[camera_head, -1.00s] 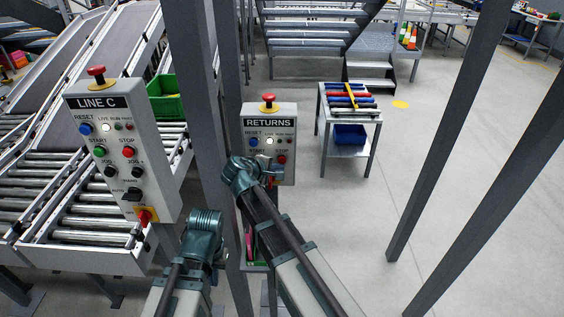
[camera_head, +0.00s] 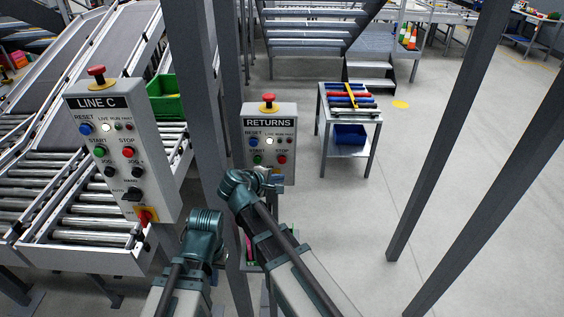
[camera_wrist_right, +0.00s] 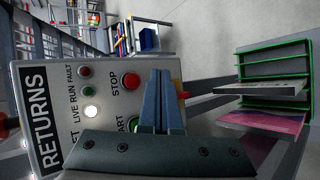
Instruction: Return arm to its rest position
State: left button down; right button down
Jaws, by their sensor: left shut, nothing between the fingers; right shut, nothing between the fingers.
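My right arm (camera_head: 262,222) reaches up toward the RETURNS panel (camera_head: 288,178) in the head view; its gripper is mostly hidden behind the wrist there. In the right wrist view my right gripper (camera_wrist_right: 161,73) is shut and empty, its dark blue fingers in front of the RETURNS panel (camera_wrist_right: 55,150). The fingers and mount partly cover the green START button (camera_wrist_right: 134,124); contact cannot be told. The red STOP button (camera_wrist_right: 131,80) is beside the fingers. My left arm (camera_head: 205,235) is folded low at the bottom centre of the head view; its fingers do not show.
The LINE C panel (camera_head: 118,158) stands left of my arms, before roller conveyors (camera_head: 75,225). Grey posts (camera_head: 207,110) rise close beside the RETURNS panel. A cart (camera_head: 337,152) with coloured items and a blue bin (camera_head: 349,135) stands beyond. Floor (camera_head: 340,230) is open to the right.

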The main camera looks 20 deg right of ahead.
dwell(0.3)
jog(key=s+f+m+g+y, duration=0.3)
jog(key=s+f+m+y, duration=0.15)
jog(key=s, duration=0.35)
jog(key=s+f+m+g+y, duration=0.4)
jog(key=s+f+m, duration=0.15)
jog(key=s, duration=0.35)
jog(key=s+a+f+n+b, duration=0.2)
jog(key=a, duration=0.4)
jog(key=s+a+f+n+b, duration=0.2)
jog(key=s+a+f+b, duration=0.1)
jog(key=a, duration=0.2)
jog(key=shift+s+a+f+n+g+h, duration=0.2)
jog(key=shift+a+n+g+h, duration=0.15)
jog(key=shift+h, duration=0.1)
